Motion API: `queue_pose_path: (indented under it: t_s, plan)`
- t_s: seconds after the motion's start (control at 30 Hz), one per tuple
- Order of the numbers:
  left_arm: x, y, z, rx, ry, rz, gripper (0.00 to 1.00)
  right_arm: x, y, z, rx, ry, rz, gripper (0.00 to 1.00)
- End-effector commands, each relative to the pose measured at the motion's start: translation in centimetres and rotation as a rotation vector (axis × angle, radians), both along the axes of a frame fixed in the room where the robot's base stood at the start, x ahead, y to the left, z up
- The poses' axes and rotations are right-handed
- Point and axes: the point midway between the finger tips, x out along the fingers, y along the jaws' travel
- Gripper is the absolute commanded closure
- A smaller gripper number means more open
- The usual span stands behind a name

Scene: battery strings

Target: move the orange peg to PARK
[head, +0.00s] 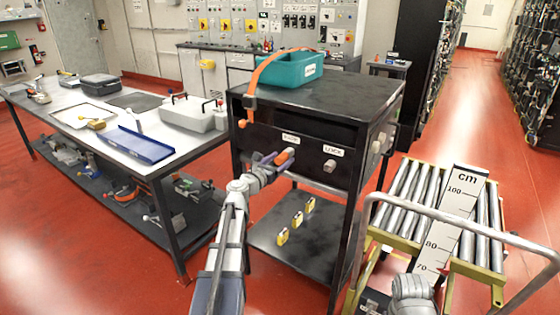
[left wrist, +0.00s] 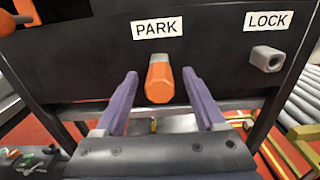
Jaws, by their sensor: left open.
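The orange peg (left wrist: 159,80) sticks out of the front of the black cabinet, directly under the PARK label (left wrist: 157,29). It also shows in the head view (head: 285,156). My left gripper (left wrist: 160,92) is open, its two purple fingers on either side of the peg with a visible gap each side. It shows in the head view (head: 277,160) at the cabinet front. The LOCK label (left wrist: 268,20) is to the right, above a grey socket (left wrist: 268,58) with no peg in it.
The black cabinet (head: 350,95) carries a teal bin (head: 290,70) and an orange strap (head: 263,68) hanging over its left side. Yellow padlocks (head: 297,219) lie on its lower shelf. A roller cart (head: 400,195) stands right; a workbench (head: 165,165) stands left.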

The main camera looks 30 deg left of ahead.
Motion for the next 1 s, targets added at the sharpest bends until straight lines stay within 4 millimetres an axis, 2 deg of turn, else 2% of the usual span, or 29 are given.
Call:
queue_pose_path:
  t_s: [0.27,0.7,1.0]
  plan:
    - [-1.0,0.0,0.0,0.000,0.000,0.001,0.28,0.0,0.0,0.0,0.000,0.000,0.000,0.50]
    - [-7.4,0.5,0.0,0.000,0.000,0.002,0.28,0.0,0.0,0.0,0.000,0.000,0.000,0.50]
    - [-7.8,0.6,0.0,0.000,0.000,0.000,0.28,0.0,0.0,0.0,0.000,0.000,0.000,0.50]
